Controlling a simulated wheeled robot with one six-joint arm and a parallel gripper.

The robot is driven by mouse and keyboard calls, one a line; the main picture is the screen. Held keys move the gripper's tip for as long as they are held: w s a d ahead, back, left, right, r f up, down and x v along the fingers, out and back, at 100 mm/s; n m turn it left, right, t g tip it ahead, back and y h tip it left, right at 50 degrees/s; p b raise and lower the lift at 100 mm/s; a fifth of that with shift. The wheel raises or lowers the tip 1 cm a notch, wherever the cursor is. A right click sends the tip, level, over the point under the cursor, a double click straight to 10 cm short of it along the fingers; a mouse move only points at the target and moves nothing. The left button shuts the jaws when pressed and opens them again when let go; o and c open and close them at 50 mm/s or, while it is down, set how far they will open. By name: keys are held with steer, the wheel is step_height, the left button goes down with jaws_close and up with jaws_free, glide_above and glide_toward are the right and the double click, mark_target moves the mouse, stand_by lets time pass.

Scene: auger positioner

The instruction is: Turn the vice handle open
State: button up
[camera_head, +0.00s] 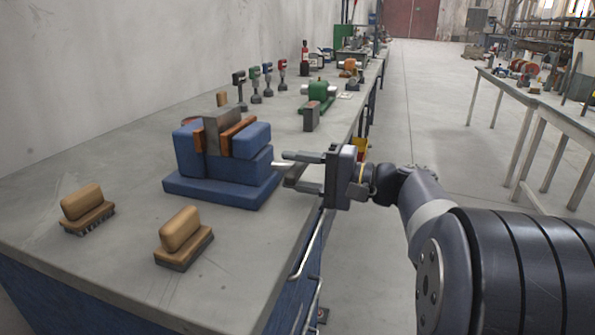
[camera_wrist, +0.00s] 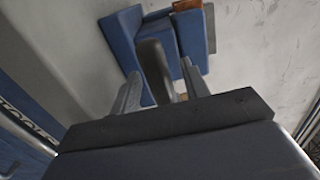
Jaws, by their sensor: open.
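The blue vice (camera_head: 222,190) stands on the grey workbench, with orange-brown jaw faces around a grey block (camera_head: 222,132). My gripper (camera_head: 286,170) is at the vice's right side, with its fingers pointing left toward it. A light metal bar (camera_head: 283,164), seemingly the handle, shows beside the upper finger. In the wrist view, a dark grey rounded bar (camera_wrist: 153,65), probably the vice handle, lies between my two parted fingers (camera_wrist: 160,80), in front of the blue vice body (camera_wrist: 125,35). I cannot tell whether either finger touches it. The handle's far end is hidden.
Two wooden brushes (camera_head: 84,208) (camera_head: 184,237) lie at the near left of the workbench (camera_head: 120,150). Several small tools, a grey-brown block (camera_head: 312,116) and a green machine (camera_head: 318,95) stand farther back. A wall runs along the left. The aisle (camera_head: 440,110) is open floor.

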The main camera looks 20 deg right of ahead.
steer(key=p+v, duration=0.2)
steer(key=v, duration=0.8)
steer(key=shift+s+d, duration=0.25)
steer(key=shift+d, duration=0.1)
steer(key=shift+a, duration=0.1)
steer(key=b+x, duration=0.2)
steer(key=x, duration=0.9)
